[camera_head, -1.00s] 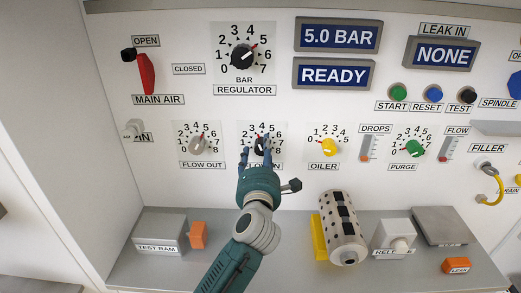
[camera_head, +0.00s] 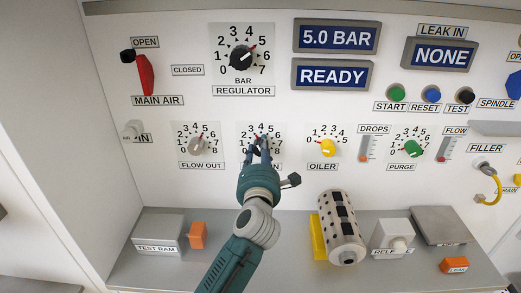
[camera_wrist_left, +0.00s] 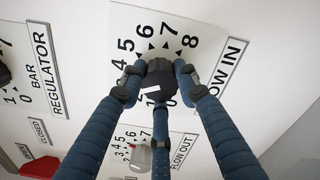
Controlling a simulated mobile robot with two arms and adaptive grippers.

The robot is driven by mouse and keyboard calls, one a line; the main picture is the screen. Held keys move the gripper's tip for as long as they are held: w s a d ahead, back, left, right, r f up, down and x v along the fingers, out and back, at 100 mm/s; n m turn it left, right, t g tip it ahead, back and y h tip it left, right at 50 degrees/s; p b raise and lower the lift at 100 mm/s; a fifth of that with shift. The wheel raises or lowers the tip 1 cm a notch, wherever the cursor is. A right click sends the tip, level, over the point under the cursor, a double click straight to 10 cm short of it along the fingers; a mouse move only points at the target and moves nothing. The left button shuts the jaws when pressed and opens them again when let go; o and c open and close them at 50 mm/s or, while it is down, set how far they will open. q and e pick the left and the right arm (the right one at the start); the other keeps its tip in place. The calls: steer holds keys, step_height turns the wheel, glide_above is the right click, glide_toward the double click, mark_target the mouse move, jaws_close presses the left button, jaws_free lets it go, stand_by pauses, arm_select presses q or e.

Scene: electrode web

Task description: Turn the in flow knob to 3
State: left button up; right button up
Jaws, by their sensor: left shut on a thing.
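The black flow in knob (camera_wrist_left: 158,82) sits on its white dial plate (camera_wrist_left: 130,42), with a white pointer mark showing in the left wrist view. In the head view the dial plate (camera_head: 243,130) is partly covered by my left gripper (camera_head: 258,150). The gripper's blue fingers (camera_wrist_left: 160,98) are closed around the knob from several sides. The pointer's end lies near the low numbers, close to 2 or 1, but fingers hide part of the scale. My right gripper does not show in either view.
The grey flow out knob (camera_head: 196,147) is to the left and the yellow oiler knob (camera_head: 328,147) to the right. The regulator knob (camera_head: 241,57) is above. A perforated cylinder (camera_head: 342,230) and a test ram block (camera_head: 160,230) stand on the shelf below.

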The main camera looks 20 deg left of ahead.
arm_select(q)
steer(key=shift+a+f, duration=0.15)
steer(key=shift+f, duration=0.35)
steer(key=o, duration=0.8)
steer(key=shift+s, duration=0.1)
steer(key=o, duration=0.4)
steer(key=shift+c, duration=0.2)
steer(key=shift+a+r, duration=0.15)
steer(key=shift+s, duration=0.2)
steer(key=v, duration=1.1)
steer(key=shift+s, duration=0.3)
